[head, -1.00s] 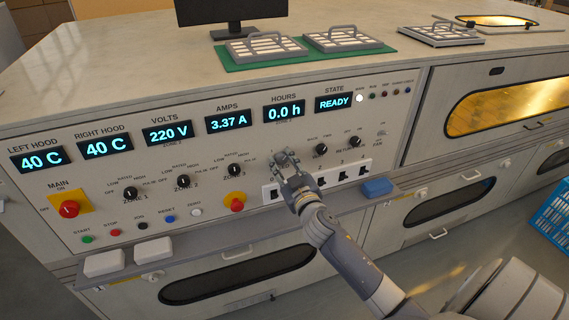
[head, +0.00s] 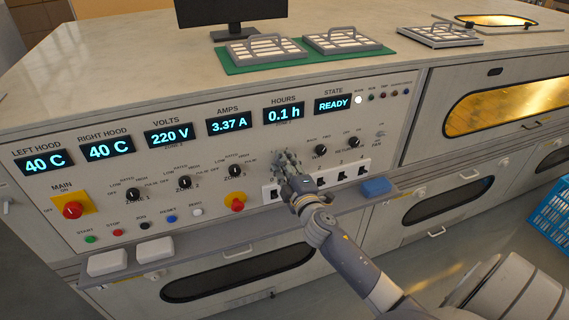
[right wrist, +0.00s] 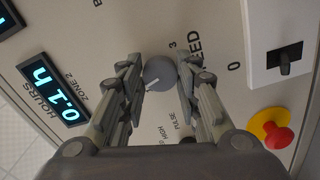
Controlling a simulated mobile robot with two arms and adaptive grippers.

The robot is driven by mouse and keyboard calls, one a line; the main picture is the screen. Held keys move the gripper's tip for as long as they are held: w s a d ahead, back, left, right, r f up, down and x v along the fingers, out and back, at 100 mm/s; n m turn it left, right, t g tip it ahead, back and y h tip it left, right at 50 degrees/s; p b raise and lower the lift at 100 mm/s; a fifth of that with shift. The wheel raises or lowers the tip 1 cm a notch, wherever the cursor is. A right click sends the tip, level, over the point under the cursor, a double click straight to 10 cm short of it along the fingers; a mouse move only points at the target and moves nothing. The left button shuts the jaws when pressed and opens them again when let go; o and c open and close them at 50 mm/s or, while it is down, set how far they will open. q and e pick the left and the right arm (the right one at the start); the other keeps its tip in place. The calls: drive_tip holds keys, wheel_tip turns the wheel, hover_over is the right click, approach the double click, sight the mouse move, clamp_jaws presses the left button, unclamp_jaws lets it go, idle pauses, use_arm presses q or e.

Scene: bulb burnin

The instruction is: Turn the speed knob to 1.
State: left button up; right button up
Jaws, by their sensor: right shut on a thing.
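The speed knob (right wrist: 158,73) is a round grey knob on the panel, seen in the right wrist view between my fingers. A short pale mark on it points to the lower left of that view. Beside it are a "3" and the end of a label reading "ED"; a "0" lies farther right. The fingers hide other marks, so I cannot read its setting. My right gripper (head: 285,162) is shut on the knob; its fingertips also show in the right wrist view (right wrist: 162,72). In the head view the gripper covers the knob. My left gripper is not in view.
A red stop button on yellow (right wrist: 273,130) is near the gripper; it also shows in the head view (head: 237,203). Zone knobs (head: 184,182) are left. A blue block (head: 376,187) lies on the ledge.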

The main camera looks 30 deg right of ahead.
drive_tip(key=n, duration=0.5)
drive_tip(key=shift+p, duration=0.4)
drive_tip(key=shift+n, duration=0.4)
drive_tip(key=o, duration=1.1)
drive_tip(key=shift+c, duration=0.2)
drive_tip(key=v, duration=1.2)
drive_tip(key=shift+f, duration=0.1)
